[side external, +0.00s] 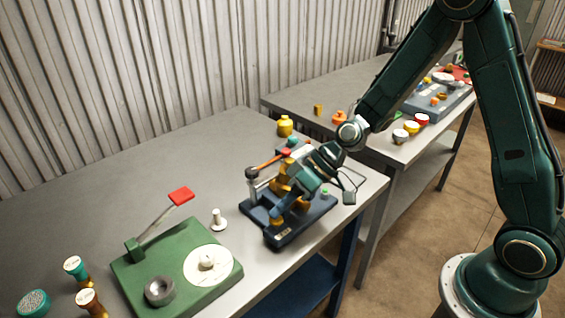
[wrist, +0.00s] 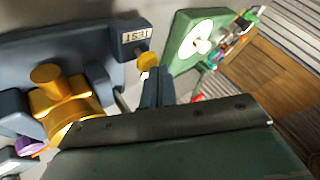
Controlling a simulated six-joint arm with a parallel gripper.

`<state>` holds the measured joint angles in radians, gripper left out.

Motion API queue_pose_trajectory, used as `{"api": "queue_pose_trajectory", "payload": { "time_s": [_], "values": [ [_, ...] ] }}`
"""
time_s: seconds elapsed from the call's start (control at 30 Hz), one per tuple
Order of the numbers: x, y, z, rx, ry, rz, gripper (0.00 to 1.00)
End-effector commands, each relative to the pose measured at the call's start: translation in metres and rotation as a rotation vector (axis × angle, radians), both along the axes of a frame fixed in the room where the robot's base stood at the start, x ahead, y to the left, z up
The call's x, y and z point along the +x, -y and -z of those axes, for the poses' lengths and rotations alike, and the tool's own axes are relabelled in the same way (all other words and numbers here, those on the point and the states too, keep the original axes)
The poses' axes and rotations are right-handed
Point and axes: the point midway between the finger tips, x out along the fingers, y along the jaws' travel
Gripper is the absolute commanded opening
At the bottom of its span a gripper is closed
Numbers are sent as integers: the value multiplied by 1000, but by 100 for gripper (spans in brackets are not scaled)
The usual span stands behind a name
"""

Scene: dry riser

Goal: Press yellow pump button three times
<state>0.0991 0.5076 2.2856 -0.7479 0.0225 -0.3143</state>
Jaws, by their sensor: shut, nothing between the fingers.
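The blue pump unit (side external: 283,238) stands on the front right of the near table. In the wrist view, a small round yellow button (wrist: 147,61) is beside a plate marked "TEST" (wrist: 135,36). My gripper (wrist: 151,74) is shut and empty, its tips right at this button; I cannot tell whether they touch it or press it. In the side view my gripper (side external: 276,212) reaches down over the unit and its tips hide part of the button. A larger gold-yellow valve body with a round knob (wrist: 45,74) is left of my fingers in the wrist view.
A red-tipped lever (side external: 181,196) rises from a green board (side external: 190,268) with a white disc, left of the unit. A white peg (side external: 217,220) and a yellow bottle (side external: 285,126) stand nearby. Knobs (side external: 76,268) lie front left. A second table (side external: 350,85) is behind.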

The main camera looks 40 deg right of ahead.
Motion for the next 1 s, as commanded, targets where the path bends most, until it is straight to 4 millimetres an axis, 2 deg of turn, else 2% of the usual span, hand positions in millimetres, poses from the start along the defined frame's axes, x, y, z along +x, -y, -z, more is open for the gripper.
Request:
{"api": "queue_pose_trajectory", "payload": {
  "time_s": [1.0],
  "values": [
    [0, 0, 9, 0, -1, 0, 0]
  ]
}}
